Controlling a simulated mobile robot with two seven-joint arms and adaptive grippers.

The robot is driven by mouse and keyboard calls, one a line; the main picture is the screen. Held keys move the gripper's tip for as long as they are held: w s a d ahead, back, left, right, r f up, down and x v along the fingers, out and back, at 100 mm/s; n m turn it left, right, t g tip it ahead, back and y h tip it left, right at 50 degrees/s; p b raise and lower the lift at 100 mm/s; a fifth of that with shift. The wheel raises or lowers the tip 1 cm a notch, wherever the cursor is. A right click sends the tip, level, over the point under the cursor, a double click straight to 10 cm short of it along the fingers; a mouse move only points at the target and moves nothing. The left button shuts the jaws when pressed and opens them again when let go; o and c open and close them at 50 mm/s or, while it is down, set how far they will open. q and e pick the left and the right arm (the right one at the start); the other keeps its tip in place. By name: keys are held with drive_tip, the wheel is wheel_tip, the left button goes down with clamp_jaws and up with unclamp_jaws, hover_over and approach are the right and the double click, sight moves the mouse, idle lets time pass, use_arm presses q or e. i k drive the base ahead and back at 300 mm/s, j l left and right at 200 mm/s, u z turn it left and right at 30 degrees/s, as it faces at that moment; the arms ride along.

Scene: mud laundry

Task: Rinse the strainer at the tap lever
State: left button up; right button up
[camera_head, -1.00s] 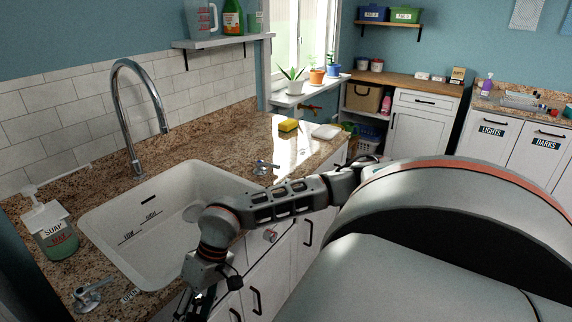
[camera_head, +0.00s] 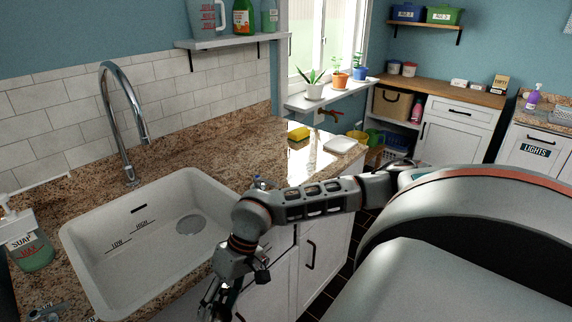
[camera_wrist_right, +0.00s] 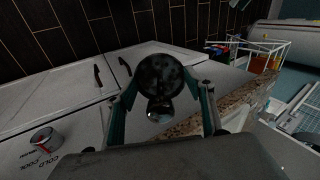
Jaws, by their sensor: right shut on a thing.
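The strainer (camera_wrist_right: 160,75), a dark round perforated disc with a shiny metal knob, is between the fingers of my right gripper (camera_wrist_right: 160,100) in the right wrist view. The gripper is shut on it. In the head view my right gripper (camera_head: 217,300) hangs low at the sink's front right edge, partly cut off; the strainer cannot be made out there. Another small lever (camera_head: 260,183) is behind my right arm. The curved tap (camera_head: 125,120) stands behind the white sink (camera_head: 125,215).
The soap bottle (camera_head: 28,240) stands left of the sink. A yellow sponge (camera_head: 298,134) and a white dish (camera_head: 340,145) lie on the counter (camera_head: 235,150) to the right. White cabinet doors (camera_head: 325,245) are below the counter. The sink basin looks empty, with a round drain (camera_head: 190,224).

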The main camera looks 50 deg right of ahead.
sight(257, 180)
drive_tip(key=k+l, duration=0.1)
drive_tip(key=l, duration=2.15)
drive_tip(key=k+l, duration=0.15)
drive_tip(key=l, duration=1)
